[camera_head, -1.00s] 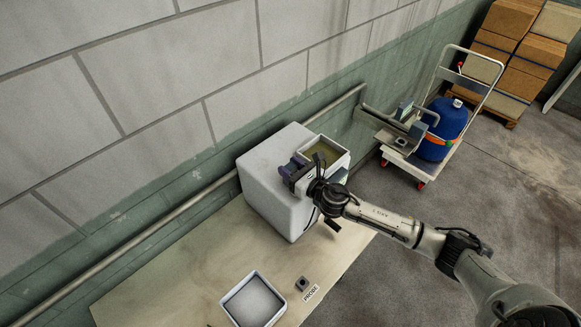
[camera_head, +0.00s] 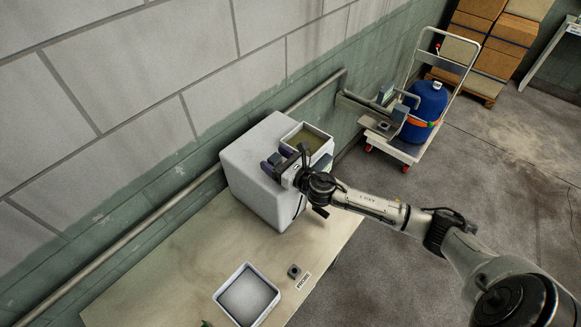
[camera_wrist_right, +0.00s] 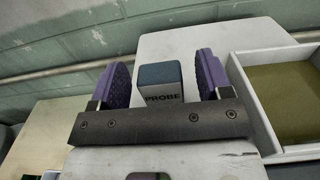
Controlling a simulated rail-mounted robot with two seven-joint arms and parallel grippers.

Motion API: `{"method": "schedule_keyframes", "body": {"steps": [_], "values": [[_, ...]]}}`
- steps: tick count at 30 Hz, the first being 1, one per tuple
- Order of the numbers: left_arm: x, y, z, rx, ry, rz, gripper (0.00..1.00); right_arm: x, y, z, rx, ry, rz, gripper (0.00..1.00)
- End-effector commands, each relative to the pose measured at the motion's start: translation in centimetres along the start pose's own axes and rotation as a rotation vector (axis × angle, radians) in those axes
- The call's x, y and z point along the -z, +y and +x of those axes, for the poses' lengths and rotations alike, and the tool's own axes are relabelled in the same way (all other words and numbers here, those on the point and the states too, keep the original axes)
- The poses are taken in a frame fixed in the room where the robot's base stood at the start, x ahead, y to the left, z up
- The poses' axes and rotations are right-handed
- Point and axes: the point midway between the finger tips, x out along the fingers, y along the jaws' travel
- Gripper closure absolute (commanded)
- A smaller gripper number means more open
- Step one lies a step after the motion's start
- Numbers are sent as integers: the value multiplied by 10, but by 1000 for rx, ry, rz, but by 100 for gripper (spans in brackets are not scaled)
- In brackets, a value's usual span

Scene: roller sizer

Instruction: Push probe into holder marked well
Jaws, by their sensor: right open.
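The probe (camera_wrist_right: 162,88) is a grey block with a dark blue top and PROBE printed on its side. In the right wrist view it stands between the two purple fingers of my right gripper (camera_wrist_right: 163,80). The fingers are open, with a narrow gap showing on each side of the block. In the head view my right gripper (camera_head: 274,168) is at the top of the big white box (camera_head: 258,175) and hides the probe. A small dark square holder (camera_head: 294,271) with a hole sits on the table beside a label (camera_head: 303,281) reading PROBE. My left gripper is not in view.
An open tray with an olive floor (camera_head: 308,138) is right of the gripper at the box. A white-rimmed grey tray (camera_head: 246,294) lies left of the holder on the wooden table (camera_head: 185,268). A wall pipe runs behind. A trolley with a blue drum (camera_head: 425,112) stands beyond.

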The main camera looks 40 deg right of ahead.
Motion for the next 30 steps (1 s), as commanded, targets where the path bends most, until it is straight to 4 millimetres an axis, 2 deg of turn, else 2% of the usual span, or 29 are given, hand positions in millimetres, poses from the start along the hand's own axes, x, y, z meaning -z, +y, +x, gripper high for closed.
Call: {"method": "schedule_keyframes", "body": {"steps": [18,24,30], "values": [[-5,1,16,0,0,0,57,2,0,-100,-2,2,-1,28],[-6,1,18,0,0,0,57,1,0,-120,0,1,0,28],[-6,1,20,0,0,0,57,0,0,-130,0,1,-1,28]]}}
